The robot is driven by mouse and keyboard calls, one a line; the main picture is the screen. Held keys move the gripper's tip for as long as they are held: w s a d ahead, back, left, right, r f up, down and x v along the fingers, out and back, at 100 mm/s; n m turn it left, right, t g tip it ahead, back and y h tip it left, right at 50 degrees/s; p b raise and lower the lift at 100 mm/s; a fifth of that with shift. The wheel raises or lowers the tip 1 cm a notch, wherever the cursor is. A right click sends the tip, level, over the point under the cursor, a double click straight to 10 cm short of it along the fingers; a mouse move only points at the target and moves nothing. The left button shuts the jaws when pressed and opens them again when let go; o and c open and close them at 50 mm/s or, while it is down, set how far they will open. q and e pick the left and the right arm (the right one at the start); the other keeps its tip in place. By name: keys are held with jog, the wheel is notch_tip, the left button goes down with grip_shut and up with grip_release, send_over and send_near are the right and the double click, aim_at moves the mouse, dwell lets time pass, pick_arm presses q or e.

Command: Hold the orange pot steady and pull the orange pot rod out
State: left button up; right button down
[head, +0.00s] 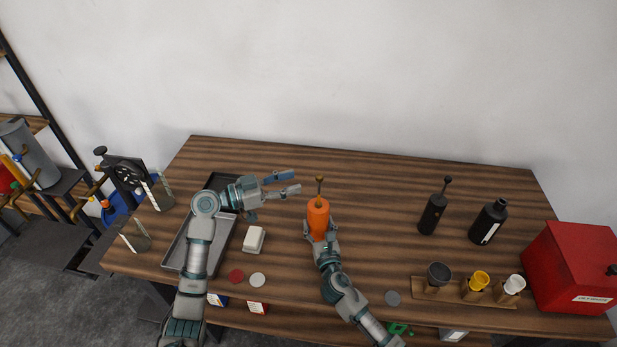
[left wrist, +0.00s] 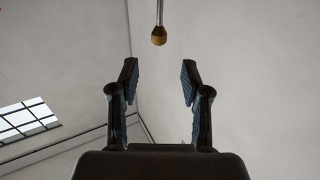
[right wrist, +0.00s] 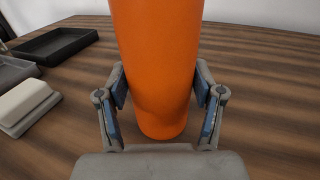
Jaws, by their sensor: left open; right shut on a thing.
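The orange pot (head: 318,214) stands upright on the wooden table, and its body fills the middle of the right wrist view (right wrist: 157,60). Its rod (head: 319,188) rises from the top and ends in a brass-coloured knob. My right gripper (head: 320,234) is shut on the lower part of the pot, one finger on each side. My left gripper (head: 298,182) is open and empty, left of the rod at about knob height. In the left wrist view the rod's knob (left wrist: 159,36) shows beyond the open fingers (left wrist: 160,80), apart from them.
A white block (head: 254,239) and grey and black trays (head: 222,240) lie left of the pot. A black pot with a rod (head: 433,214), a black bottle (head: 488,222), a cup rack (head: 430,292) and a red box (head: 575,265) stand right. The table behind the orange pot is clear.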

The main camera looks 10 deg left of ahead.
pick_arm(q)
jog(key=shift+v, duration=1.85)
pick_arm(e)
jog(key=shift+f, duration=0.25)
jog(key=shift+c, duration=1.1)
grip_release()
jog(key=shift+o, duration=0.7)
jog(key=shift+r, duration=0.1)
